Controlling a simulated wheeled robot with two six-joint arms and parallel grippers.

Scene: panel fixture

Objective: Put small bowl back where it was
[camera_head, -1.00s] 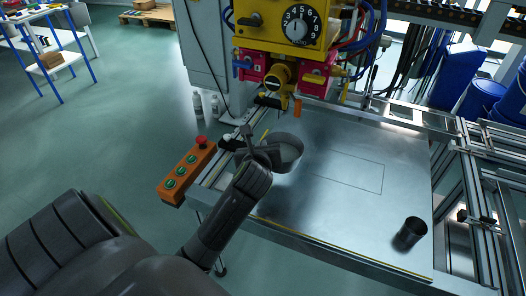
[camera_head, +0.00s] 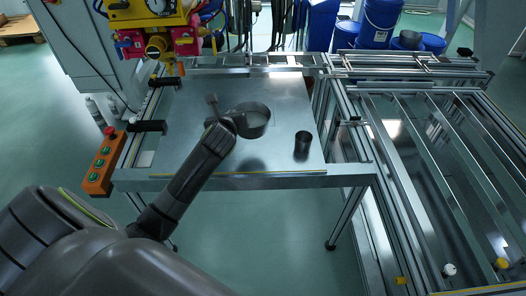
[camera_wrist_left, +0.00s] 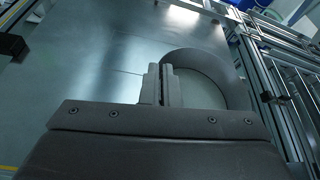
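The small bowl (camera_head: 256,112) is grey and round. It is off the table, with a shadow on the metal surface below it. My left gripper (camera_head: 224,119) is at the bowl's left side and looks shut on its wall. In the left wrist view, the fingers (camera_wrist_left: 163,88) are close together on the near left part of the bowl's rim (camera_wrist_left: 233,75). The bowl looks roughly level, and its inside looks empty. My right gripper is not in view.
A dark cup (camera_head: 303,145) stands on the metal table (camera_head: 185,158) near its front right corner. A yellow and red machine (camera_head: 150,28) is at the back left. An orange button box (camera_head: 104,165) is at the left edge. Metal rails (camera_head: 385,170) lie to the right.

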